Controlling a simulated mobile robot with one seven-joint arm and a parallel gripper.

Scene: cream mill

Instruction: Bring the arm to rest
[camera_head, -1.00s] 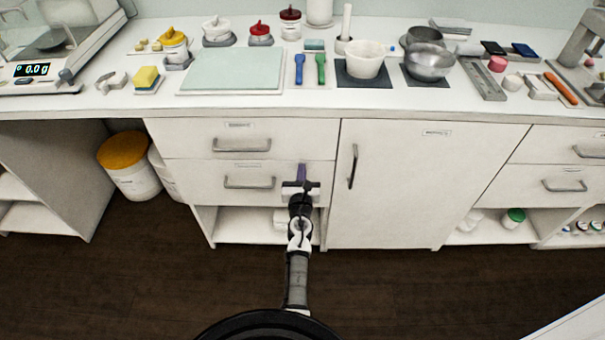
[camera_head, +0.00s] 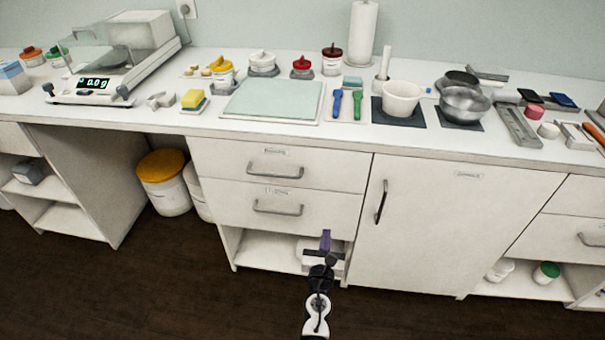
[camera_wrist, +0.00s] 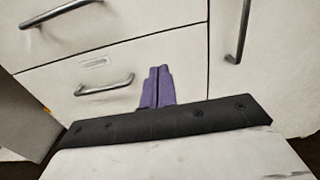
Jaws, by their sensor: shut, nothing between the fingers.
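My gripper (camera_head: 325,241) is at the lower middle of the head view, in front of the white drawer unit and below the counter edge. Its purple fingers are together with nothing between them. In the wrist view the purple fingers (camera_wrist: 157,87) point toward the drawer fronts, to the right of a drawer handle (camera_wrist: 104,88). I cannot tell the exact gap to the drawer front, but the fingers hold no handle. My arm stretches up from the bottom of the head view.
The counter carries a scale (camera_head: 95,84), a pale green mat (camera_head: 273,100), a white mortar (camera_head: 402,98) and a metal bowl (camera_head: 464,104). Below are two closed drawers and a closed cabinet door (camera_head: 450,220). A yellow-lidded tub (camera_head: 164,190) stands left. Dark floor (camera_head: 200,290) is clear in front.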

